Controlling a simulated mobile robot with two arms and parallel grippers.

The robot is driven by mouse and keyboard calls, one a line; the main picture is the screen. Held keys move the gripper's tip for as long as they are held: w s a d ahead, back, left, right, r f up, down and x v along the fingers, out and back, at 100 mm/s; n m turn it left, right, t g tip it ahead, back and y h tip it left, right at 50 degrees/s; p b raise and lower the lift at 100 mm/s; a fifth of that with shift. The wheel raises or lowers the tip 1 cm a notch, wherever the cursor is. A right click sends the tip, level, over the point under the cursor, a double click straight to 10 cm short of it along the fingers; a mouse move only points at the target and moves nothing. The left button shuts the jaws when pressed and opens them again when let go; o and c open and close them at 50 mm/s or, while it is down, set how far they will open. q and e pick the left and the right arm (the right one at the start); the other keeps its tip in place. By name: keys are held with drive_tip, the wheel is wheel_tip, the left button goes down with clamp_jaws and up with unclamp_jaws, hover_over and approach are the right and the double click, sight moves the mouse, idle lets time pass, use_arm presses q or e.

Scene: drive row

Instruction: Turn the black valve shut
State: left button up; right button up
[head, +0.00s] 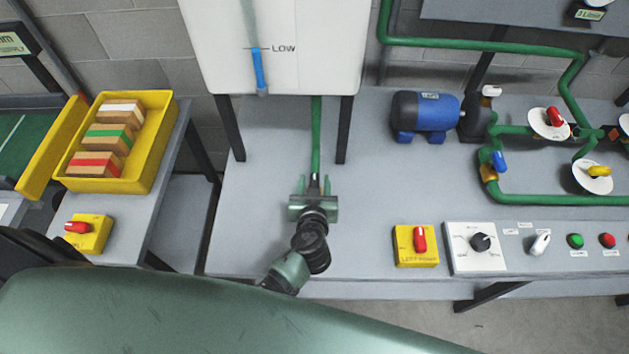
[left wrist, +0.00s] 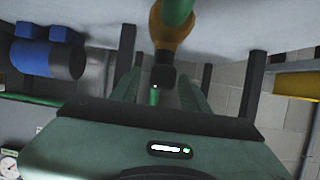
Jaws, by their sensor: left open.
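The black valve (left wrist: 163,76) shows in the left wrist view as a black handle on a brass body, at the lower end of a green pipe. The pipe (head: 316,135) comes down from under the white tank in the head view. My left gripper (head: 314,186) is at the lower end of this pipe, open. In the left wrist view its fingers (left wrist: 160,92) lie on either side of the black handle. I cannot tell whether they touch it. The gripper hides most of the valve in the head view. My right gripper is not in view.
The white tank (head: 275,65) stands on dark legs on the grey bench (head: 255,215). To the right are a blue pump (head: 425,111), green pipes with coloured valves, and a control panel (head: 461,260). A yellow switch box (head: 404,255) and a yellow crate (head: 152,165) flank the arm.

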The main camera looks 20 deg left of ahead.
use_arm(q)
drive_tip(key=c, duration=1)
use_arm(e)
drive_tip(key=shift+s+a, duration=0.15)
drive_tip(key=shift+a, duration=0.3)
